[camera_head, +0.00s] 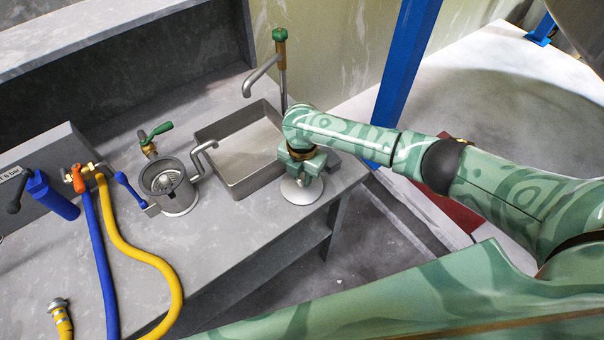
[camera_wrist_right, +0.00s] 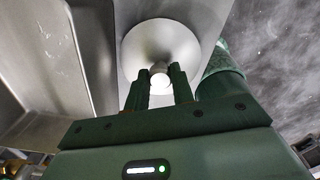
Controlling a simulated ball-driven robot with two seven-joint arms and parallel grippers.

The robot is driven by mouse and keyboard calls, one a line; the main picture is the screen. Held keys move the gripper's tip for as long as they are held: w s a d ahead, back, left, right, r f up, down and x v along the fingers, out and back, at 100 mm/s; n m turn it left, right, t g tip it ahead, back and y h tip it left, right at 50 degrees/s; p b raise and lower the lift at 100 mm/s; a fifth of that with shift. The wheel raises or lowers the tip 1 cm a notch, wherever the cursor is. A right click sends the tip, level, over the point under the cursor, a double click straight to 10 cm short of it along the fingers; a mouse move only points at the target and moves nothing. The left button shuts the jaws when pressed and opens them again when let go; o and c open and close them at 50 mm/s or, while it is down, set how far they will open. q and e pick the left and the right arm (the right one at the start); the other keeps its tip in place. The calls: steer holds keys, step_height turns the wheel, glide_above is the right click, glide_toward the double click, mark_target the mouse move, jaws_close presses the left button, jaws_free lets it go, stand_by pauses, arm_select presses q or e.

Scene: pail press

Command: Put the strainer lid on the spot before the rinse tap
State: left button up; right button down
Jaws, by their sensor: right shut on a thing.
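The strainer lid (camera_head: 302,191) is a pale round disc at the counter's right front corner, beside the sink. In the right wrist view the lid (camera_wrist_right: 160,42) shows its knob between my fingers. My right gripper (camera_wrist_right: 160,80) is shut on that knob; in the head view the gripper (camera_head: 303,168) is above the disc. I cannot tell whether the lid touches the counter. A tap with a green top (camera_head: 268,72), likely the rinse tap, stands behind the sink with its spout toward it. No marked spot is clear to me. My left gripper is not in view.
The sink (camera_head: 228,140) lies left of the lid. A metal pot with a perforated inside (camera_head: 168,187) stands further left, with a green-handled valve (camera_head: 155,136) behind it. Blue (camera_head: 97,250) and yellow (camera_head: 140,256) hoses cross the left counter. A blue post (camera_head: 404,75) rises behind my right arm.

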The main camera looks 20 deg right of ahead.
mark_target(302, 176)
steer(key=shift+f, duration=0.15)
steer(key=c, duration=1.2)
jaws_free()
step_height(302, 176, up, 12)
steer(key=p, duration=0.4)
